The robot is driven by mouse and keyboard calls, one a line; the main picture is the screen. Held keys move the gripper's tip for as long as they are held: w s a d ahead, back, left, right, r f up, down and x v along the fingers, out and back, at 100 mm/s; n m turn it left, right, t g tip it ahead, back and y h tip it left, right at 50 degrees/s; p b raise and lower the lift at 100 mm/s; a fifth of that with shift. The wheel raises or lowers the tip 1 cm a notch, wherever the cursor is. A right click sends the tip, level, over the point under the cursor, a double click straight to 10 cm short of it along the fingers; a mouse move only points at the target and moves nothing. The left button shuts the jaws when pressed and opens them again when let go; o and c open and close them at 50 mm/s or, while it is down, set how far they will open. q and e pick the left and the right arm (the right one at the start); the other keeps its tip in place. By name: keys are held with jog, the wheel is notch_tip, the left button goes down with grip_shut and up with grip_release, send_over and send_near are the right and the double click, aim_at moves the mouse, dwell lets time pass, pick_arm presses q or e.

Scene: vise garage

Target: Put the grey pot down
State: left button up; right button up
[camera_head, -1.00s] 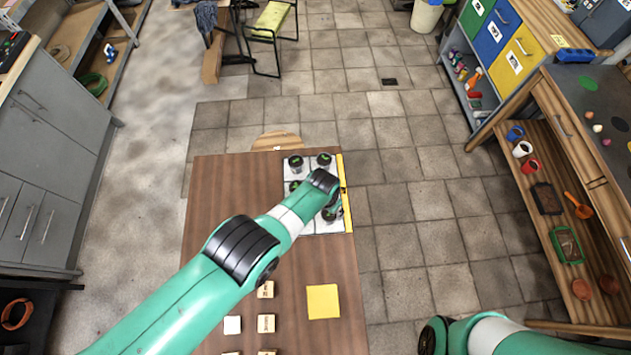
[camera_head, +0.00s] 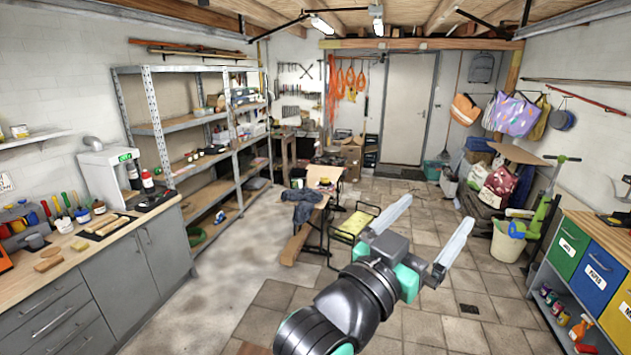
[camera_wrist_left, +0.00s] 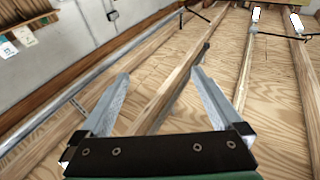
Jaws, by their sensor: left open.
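My left gripper (camera_head: 441,209) is raised in front of the head camera, with its two pale fingers spread wide and nothing between them. In the left wrist view the same gripper (camera_wrist_left: 160,74) is open and empty, and it faces the wooden ceiling. I cannot make out the grey pot for certain in either view now. The table with the dark round pots is out of the head view, apart from perhaps a brown edge at the bottom. My right gripper is not in view.
A grey cabinet with a wooden worktop (camera_head: 110,238) stands at the left, with metal shelving (camera_head: 160,125) behind it. Coloured drawers (camera_head: 597,275) are at the right. The space around the gripper looks clear.

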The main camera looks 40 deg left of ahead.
pick_arm(q)
jog(key=s+a+r+t, duration=0.2)
jog(key=s+r+t, duration=0.1)
jog(key=s+r, duration=0.4)
jog(key=s+a+r+t, duration=0.2)
jog(key=s+r, duration=0.4)
jog(key=s, duration=0.6)
jog(key=shift+s+r+n+t, duration=0.3)
jog(key=shift+s+r+t, duration=0.05)
jog(key=shift+t, duration=0.55)
